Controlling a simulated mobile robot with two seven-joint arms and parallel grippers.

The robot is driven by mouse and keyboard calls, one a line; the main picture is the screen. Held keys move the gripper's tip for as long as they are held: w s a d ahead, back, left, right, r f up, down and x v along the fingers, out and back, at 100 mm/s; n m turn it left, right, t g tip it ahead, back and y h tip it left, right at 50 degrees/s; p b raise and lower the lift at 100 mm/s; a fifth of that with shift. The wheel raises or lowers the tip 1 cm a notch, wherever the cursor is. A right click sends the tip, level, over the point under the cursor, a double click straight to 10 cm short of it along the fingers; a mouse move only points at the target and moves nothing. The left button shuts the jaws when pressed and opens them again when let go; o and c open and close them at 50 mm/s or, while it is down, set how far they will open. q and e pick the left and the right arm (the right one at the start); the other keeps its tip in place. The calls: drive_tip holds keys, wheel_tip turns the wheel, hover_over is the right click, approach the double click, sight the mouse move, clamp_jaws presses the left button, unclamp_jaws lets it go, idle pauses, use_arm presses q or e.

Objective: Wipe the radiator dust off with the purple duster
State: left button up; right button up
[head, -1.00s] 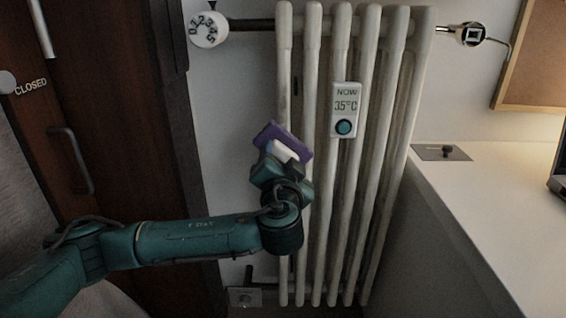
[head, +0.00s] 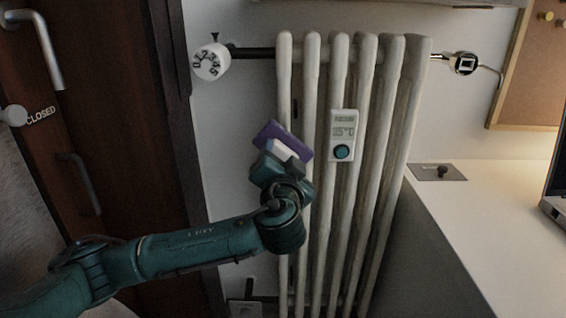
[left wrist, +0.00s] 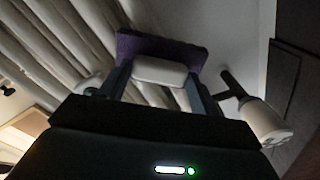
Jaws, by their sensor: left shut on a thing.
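The white ribbed radiator (head: 312,190) stands against the wall in the middle of the head view. My left gripper (head: 279,164) is shut on the purple duster (head: 284,138), gripping its white handle block. The duster is tilted and lies over the radiator's left columns; I cannot tell whether it touches them. In the left wrist view the duster (left wrist: 160,47) shows its purple pad beyond the white handle (left wrist: 160,72), which sits between the fingers, with radiator columns behind to the left. I cannot make out dust on the radiator. My right gripper is not in view.
A thermostat display (head: 343,135) hangs on the radiator front. A numbered valve knob (head: 210,62) is at its upper left, and a pipe fitting (head: 465,63) at its upper right. A dark wooden door (head: 110,130) is at left, a white desk (head: 500,215) at right.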

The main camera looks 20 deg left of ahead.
use_arm(q)
drive_tip(key=shift+r+p, duration=1.3)
drive_tip(key=shift+r, duration=0.75)
drive_tip(key=shift+r+p, duration=2.6)
drive_tip(key=shift+r, duration=0.45)
drive_tip(key=shift+f+b, duration=5.55)
drive_tip(key=shift+f, duration=2.55)
drive_tip(key=shift+r+p, duration=3.3)
drive_tip(key=shift+r, duration=0.15)
wheel_tip(320, 180, up, 9)
drive_tip(key=p, duration=0.9)
drive_tip(key=shift+f+b, duration=2.45)
drive_tip(key=shift+f, duration=0.85)
